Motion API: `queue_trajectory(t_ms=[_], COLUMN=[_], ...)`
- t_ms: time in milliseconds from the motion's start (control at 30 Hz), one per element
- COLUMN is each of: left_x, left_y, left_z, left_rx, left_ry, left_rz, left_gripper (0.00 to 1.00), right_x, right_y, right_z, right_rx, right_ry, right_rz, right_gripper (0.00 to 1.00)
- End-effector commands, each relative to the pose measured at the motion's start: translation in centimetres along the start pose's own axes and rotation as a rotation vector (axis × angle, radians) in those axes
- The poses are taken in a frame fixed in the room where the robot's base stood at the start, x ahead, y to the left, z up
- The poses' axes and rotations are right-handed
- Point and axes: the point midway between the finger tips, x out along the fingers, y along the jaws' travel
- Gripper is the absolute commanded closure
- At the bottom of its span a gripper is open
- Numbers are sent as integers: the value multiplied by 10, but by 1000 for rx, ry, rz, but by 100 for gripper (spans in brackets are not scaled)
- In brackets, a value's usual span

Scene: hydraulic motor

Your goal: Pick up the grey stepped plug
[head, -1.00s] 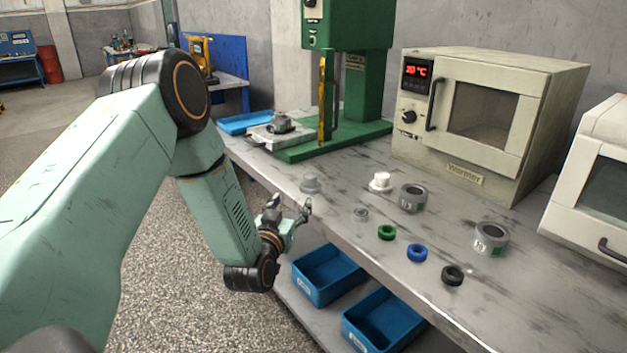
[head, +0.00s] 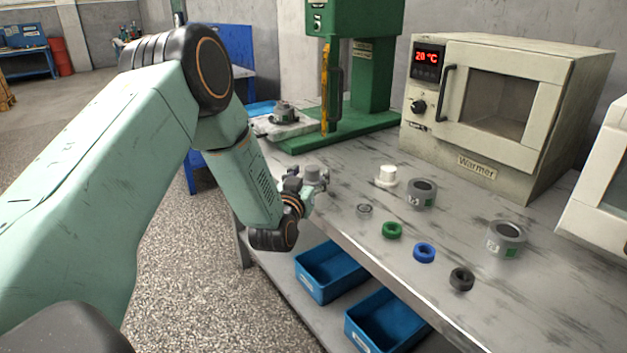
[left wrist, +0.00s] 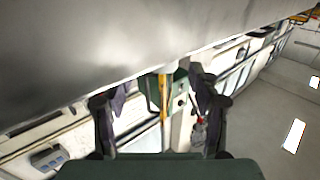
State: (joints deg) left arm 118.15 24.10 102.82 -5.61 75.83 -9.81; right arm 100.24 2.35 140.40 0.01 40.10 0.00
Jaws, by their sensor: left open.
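The grey stepped plug (head: 312,171) stands near the front edge of the workbench in the head view. My left gripper (head: 309,183) is right at it, open, with its fingers around or just in front of the plug's lower part. I cannot tell whether they touch it. In the left wrist view the two dark fingers of my left gripper (left wrist: 160,125) are spread apart. A large blurred grey surface fills the top of that view, and I cannot tell what it is. My right gripper is not in view.
On the workbench (head: 340,212) are a white stepped part (head: 386,176), two grey housings (head: 421,194) (head: 506,239), and green (head: 392,230), blue (head: 424,252) and black (head: 461,279) rings. A green press (head: 372,80) and a warmer oven (head: 500,110) stand behind. Blue bins (head: 335,270) sit below.

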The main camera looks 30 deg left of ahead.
Motion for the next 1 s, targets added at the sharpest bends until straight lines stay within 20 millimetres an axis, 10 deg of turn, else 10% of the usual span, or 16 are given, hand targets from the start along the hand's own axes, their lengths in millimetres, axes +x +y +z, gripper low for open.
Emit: queue_trajectory(t_ms=[433,1000], left_x=[21,21], left_y=[-1,-1], left_z=[0,-1], left_rx=[-1,-1], left_ry=[-2,1], left_rz=[-1,-1], left_gripper=[40,89], right_x=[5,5], right_y=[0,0], right_z=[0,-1], right_rx=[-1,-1], right_ry=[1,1], right_rz=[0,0], right_gripper=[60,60])
